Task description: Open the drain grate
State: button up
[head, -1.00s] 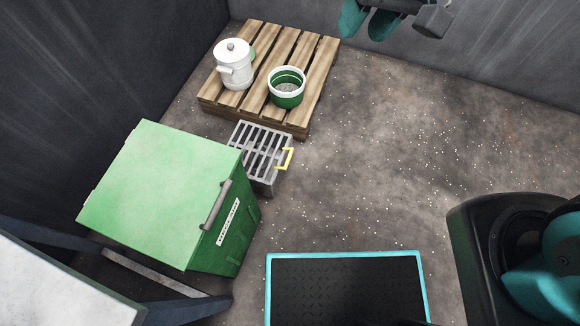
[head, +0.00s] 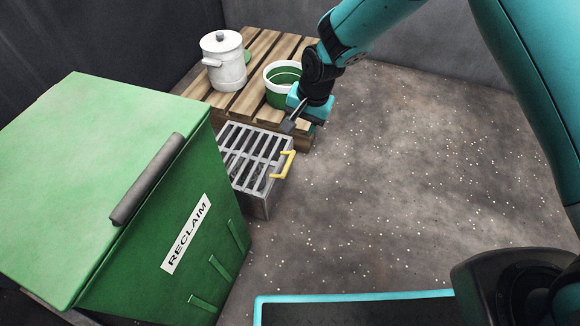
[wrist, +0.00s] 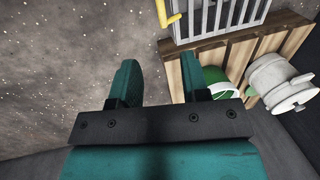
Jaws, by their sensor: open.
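The drain grate (head: 254,152) is a grey barred lid on a grey box between the green bin and the pallet. It looks shut. Its yellow handle (head: 284,164) is on the right side. In the wrist view, the grate (wrist: 216,16) and the yellow handle (wrist: 166,12) show at the top edge, partly cut off. My gripper (head: 289,126) is above the near right side of the pallet, close to the grate's far right corner and apart from the handle. In the wrist view my gripper (wrist: 165,85) has its two fingers spread, with nothing between them.
A green bin (head: 90,150) marked RECLAIM stands left of the grate. A wooden pallet (head: 250,98) behind the grate holds a white lidded pot (head: 224,62) and a green-and-white bucket (head: 281,95). The speckled floor at right is clear.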

aim_at(289, 162)
jog(key=a+f+b, duration=0.1)
jog(key=f+b, duration=0.2)
jog(key=f, duration=0.2)
jog(key=a+f+b, duration=0.1)
jog(key=f+b, duration=0.2)
jog(key=f, duration=0.3)
jog(key=w+a+f+b, duration=0.1)
jog(key=f+b, duration=0.1)
jog(key=f, duration=0.3)
jog(key=shift+f+b, duration=0.2)
jog(key=shift+b, duration=0.2)
grip_shut()
